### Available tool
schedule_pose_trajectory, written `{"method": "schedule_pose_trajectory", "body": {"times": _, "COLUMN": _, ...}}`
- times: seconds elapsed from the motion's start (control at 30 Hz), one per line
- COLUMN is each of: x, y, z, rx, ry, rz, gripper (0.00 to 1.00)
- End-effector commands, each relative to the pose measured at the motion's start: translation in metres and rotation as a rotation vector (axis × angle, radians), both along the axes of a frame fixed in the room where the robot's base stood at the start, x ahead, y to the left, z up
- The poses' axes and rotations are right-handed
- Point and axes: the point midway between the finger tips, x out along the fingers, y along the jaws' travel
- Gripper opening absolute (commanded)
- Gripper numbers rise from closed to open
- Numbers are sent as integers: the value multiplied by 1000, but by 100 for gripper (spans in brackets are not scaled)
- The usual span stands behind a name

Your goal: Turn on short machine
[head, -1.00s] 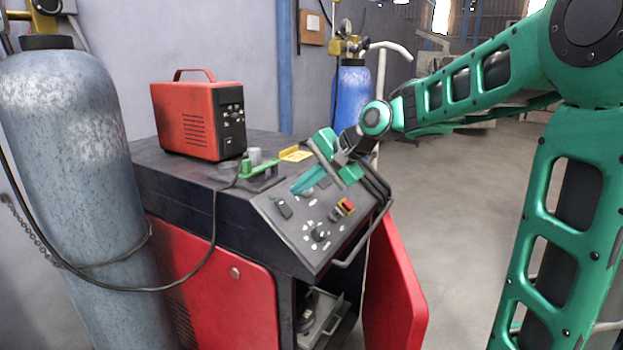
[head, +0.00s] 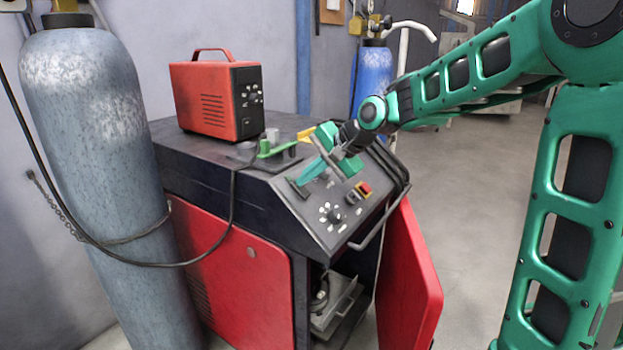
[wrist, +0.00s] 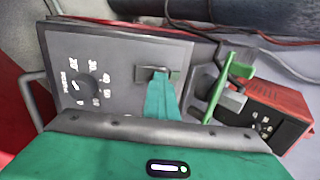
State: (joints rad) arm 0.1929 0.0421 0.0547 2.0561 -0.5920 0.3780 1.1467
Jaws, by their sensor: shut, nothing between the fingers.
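A low black-and-red machine (head: 215,228) stands on the floor in the head view, with a sloped grey control panel (head: 318,235). The panel carries a round knob (head: 335,216), a red-and-yellow switch (head: 363,189) and a dark switch (head: 295,189) near its upper left. My gripper (head: 301,181) is shut and empty, its teal fingertips at the dark switch. In the wrist view the fingers (wrist: 160,98) overlap that switch (wrist: 150,73) and partly hide it. They look in contact, but I cannot tell the switch's position.
A small red box (head: 203,101) with a handle stands on the machine top, near a green clamp (head: 270,150). A grey gas cylinder (head: 95,180) with a hose stands left. A red door (head: 408,280) hangs open at the right. A blue cylinder (head: 371,78) stands behind.

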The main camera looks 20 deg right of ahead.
Motion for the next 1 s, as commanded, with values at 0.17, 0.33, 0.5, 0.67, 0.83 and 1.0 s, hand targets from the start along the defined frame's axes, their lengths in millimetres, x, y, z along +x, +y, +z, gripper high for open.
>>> {"method": "schedule_pose_trajectory", "body": {"times": 0.17, "x": 0, "y": 2, "z": -2, "rx": -3, "ry": 6, "rz": 1, "gripper": 0}}
{"method": "schedule_pose_trajectory", "body": {"times": 0.33, "x": -1, "y": 2, "z": -4, "rx": -3, "ry": 8, "rz": 1, "gripper": 0}}
{"method": "schedule_pose_trajectory", "body": {"times": 0.5, "x": -6, "y": -2, "z": -8, "rx": -3, "ry": 11, "rz": 1, "gripper": 0}}
{"method": "schedule_pose_trajectory", "body": {"times": 0.67, "x": -10, "y": -5, "z": -10, "rx": -3, "ry": 10, "rz": 1, "gripper": 0}}
{"method": "schedule_pose_trajectory", "body": {"times": 0.83, "x": -12, "y": -6, "z": -10, "rx": -3, "ry": 8, "rz": 3, "gripper": 0}}
{"method": "schedule_pose_trajectory", "body": {"times": 1.0, "x": -11, "y": -6, "z": -9, "rx": -2, "ry": 6, "rz": 2, "gripper": 0}}
